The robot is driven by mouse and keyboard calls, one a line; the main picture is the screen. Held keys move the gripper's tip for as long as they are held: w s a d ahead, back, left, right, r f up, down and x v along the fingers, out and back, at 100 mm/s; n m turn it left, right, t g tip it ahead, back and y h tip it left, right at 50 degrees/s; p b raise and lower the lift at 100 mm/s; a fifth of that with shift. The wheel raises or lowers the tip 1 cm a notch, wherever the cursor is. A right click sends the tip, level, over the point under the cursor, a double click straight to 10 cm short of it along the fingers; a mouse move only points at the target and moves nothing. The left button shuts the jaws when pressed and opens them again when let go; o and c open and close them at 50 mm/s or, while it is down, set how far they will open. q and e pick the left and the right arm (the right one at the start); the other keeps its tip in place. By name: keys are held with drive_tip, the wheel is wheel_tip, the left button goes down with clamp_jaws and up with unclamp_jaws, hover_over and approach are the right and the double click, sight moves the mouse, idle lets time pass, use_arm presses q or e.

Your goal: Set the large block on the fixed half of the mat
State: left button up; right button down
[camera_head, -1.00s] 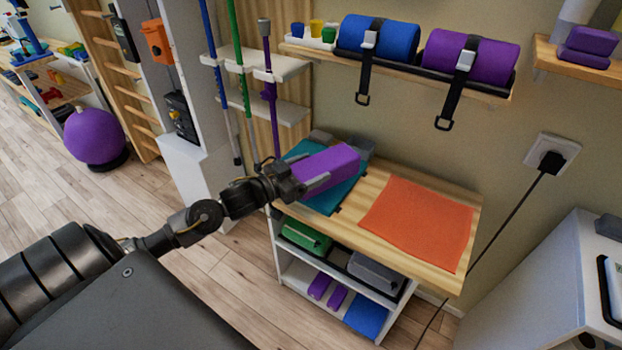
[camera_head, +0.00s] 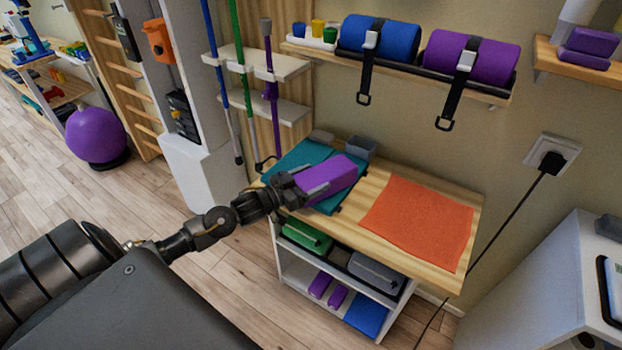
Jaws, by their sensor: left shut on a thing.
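The large purple block (camera_head: 328,177) is at the teal mat (camera_head: 290,160) on the left part of the wooden bench top. My left gripper (camera_head: 296,188) is shut on the block's near left end. The block lies roughly level and covers part of the mat; I cannot tell if it touches the mat. Teal shows to the left of, behind and in front of the block. Which half of the mat is fixed is not clear from this view. My right gripper is not in view.
An orange sheet (camera_head: 418,223) lies flat on the right of the bench top (camera_head: 372,186). A grey open box (camera_head: 360,147) stands behind the block. Poles (camera_head: 268,90) stand in a rack at the left. A shelf (camera_head: 400,68) with blue and purple rolls hangs above, its straps dangling.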

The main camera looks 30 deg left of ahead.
use_arm(q)
drive_tip(key=o, duration=1)
drive_tip(key=shift+f, duration=0.1)
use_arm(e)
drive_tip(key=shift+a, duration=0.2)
use_arm(q)
drive_tip(key=shift+o, duration=0.2)
drive_tip(key=b+v, duration=0.1)
drive_tip(key=v, duration=1.1)
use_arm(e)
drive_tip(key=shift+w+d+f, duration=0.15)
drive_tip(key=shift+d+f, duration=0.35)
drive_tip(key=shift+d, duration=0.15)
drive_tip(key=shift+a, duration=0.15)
